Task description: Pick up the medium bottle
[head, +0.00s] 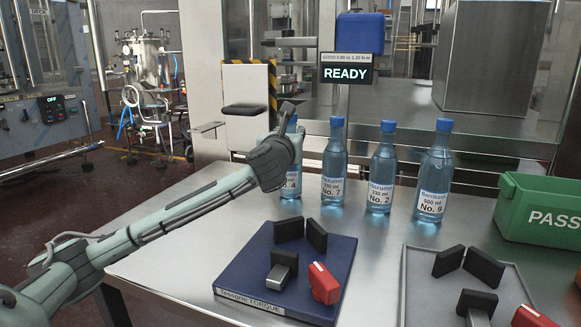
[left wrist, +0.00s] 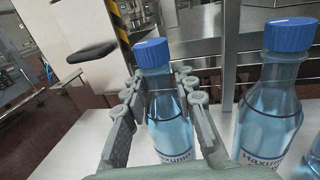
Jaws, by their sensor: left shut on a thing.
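Several clear blue bottles with blue caps stand in a row on the steel table. The leftmost, labelled No. 4 (head: 291,184), is largely hidden behind my left gripper (head: 286,125). In the left wrist view my left gripper (left wrist: 160,88) has a finger on each side of this bottle (left wrist: 170,125), below its cap, and is shut on it. The bottle is upright; I cannot tell whether it is off the table. To its right stand bottle No. 7 (head: 334,165), bottle No. 2 (head: 381,170) and bottle No. 9 (head: 435,172), labelled 500 ml. My right gripper is out of view.
A blue torque fixture (head: 240,278) with black blocks and a red part lies in front of the bottles. A grey tray (head: 411,285) with similar parts is right of it. A green PASS bin (head: 540,220) stands at the right. A READY display (head: 346,72) is behind.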

